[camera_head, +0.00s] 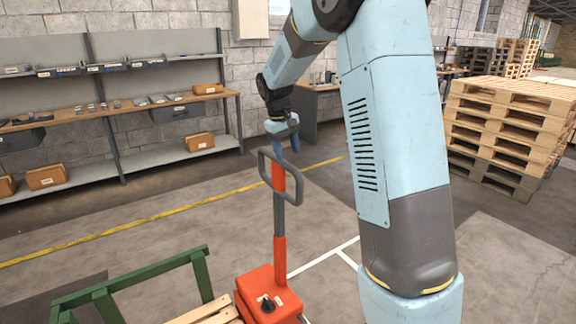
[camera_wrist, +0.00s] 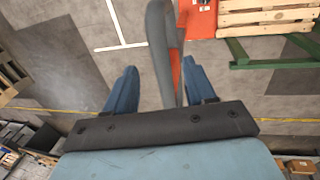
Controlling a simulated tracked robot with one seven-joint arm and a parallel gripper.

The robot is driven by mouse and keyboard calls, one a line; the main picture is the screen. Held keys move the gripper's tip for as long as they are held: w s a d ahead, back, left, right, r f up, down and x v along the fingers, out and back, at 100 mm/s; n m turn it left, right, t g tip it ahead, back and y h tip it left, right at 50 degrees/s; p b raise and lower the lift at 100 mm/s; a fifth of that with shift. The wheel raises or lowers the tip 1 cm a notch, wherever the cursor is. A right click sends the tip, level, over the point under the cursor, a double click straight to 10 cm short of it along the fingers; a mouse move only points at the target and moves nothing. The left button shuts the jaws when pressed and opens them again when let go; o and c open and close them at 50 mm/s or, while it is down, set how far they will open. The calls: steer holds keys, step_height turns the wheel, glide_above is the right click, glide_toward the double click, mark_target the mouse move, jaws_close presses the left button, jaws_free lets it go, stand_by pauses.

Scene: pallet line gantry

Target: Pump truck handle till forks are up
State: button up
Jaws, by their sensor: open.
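The pump truck has an orange-red body (camera_head: 270,290) and an upright orange and grey shaft topped by a grey loop handle (camera_head: 297,186). My gripper (camera_head: 286,146) is just above the top of the loop, fingers pointing down. In the wrist view, the two blue fingers of my gripper (camera_wrist: 160,68) are spread apart. The grey handle loop (camera_wrist: 157,45) reaches between them, and neither finger is seen closed on it. The truck body (camera_wrist: 200,20) shows at the top there. The forks are not visible.
A wooden pallet (camera_head: 208,315) with a green frame (camera_head: 130,287) stands left of the truck. Stacked pallets (camera_head: 505,130) stand at the right. A workbench (camera_head: 150,106) with shelves and boxes lines the left wall. The floor with a yellow line (camera_head: 120,227) is clear.

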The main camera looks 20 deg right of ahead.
mark_target(290, 165)
steer(key=shift+w+d+f, duration=0.1)
steer(key=shift+d+f, duration=0.1)
steer(key=shift+f, duration=0.75)
steer(key=shift+d+f, duration=0.2)
steer(key=shift+f, duration=0.8)
steer(key=shift+w+d+f, duration=0.1)
steer(key=shift+d+f, duration=0.1)
steer(key=shift+f, duration=0.75)
steer(key=shift+c, duration=0.4)
